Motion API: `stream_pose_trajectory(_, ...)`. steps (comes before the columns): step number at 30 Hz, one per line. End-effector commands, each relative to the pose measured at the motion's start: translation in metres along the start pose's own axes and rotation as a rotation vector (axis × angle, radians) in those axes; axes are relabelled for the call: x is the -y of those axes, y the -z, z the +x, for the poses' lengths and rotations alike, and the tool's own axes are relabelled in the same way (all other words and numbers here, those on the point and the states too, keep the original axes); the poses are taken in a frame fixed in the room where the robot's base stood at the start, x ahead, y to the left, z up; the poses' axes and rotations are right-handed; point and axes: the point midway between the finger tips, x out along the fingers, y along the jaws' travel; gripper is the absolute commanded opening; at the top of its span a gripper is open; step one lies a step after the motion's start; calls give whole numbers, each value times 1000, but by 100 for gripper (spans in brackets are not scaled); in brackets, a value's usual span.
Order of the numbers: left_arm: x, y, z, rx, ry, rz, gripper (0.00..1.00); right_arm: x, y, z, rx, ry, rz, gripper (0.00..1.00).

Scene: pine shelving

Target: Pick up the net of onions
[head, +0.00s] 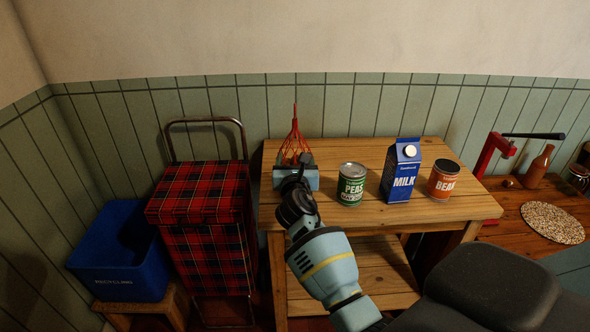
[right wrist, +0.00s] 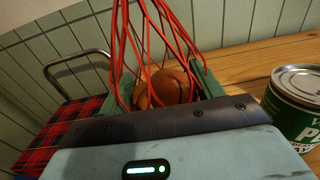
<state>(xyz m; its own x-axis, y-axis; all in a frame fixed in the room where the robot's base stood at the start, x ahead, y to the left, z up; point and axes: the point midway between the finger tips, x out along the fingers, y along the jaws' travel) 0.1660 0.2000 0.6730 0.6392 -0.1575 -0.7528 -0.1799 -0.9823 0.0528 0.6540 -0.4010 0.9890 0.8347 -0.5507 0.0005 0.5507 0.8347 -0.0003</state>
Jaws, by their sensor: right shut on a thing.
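The net of onions (head: 294,144) is a red mesh gathered to a point at the top, at the left end of the pine shelf top (head: 440,212). My right gripper (head: 297,162) is at the net and shut on it. In the right wrist view, red strands and brown onions (right wrist: 168,84) show between the fingers of my right gripper (right wrist: 165,88). The gripper hides the lower part of the net in the head view, so I cannot tell whether it touches the wood. My left gripper is not in view.
A green peas can (head: 351,186), a blue milk carton (head: 402,172) and an orange beans can (head: 444,181) stand to the right. A tartan trolley (head: 203,195) and a blue recycling box (head: 122,262) stand left. A brown bottle (head: 538,168) is at far right.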

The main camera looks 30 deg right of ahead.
Motion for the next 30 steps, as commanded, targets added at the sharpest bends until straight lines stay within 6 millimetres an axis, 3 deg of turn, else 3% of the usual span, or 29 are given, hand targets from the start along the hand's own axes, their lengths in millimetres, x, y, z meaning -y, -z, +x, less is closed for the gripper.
stream_pose_trajectory(5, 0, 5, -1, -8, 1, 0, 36, 0, -9, 0, 7, -1, 2, 22)
stream_pose_trajectory(13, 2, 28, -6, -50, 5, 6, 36, 0, -49, 0, 15, -1, 4, 22)
stream_pose_trajectory(16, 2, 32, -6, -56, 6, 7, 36, 0, -43, -21, 8, -2, 3, 22)
stream_pose_trajectory(30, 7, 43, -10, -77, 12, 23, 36, 3, -50, -126, 6, -2, 3, 22)
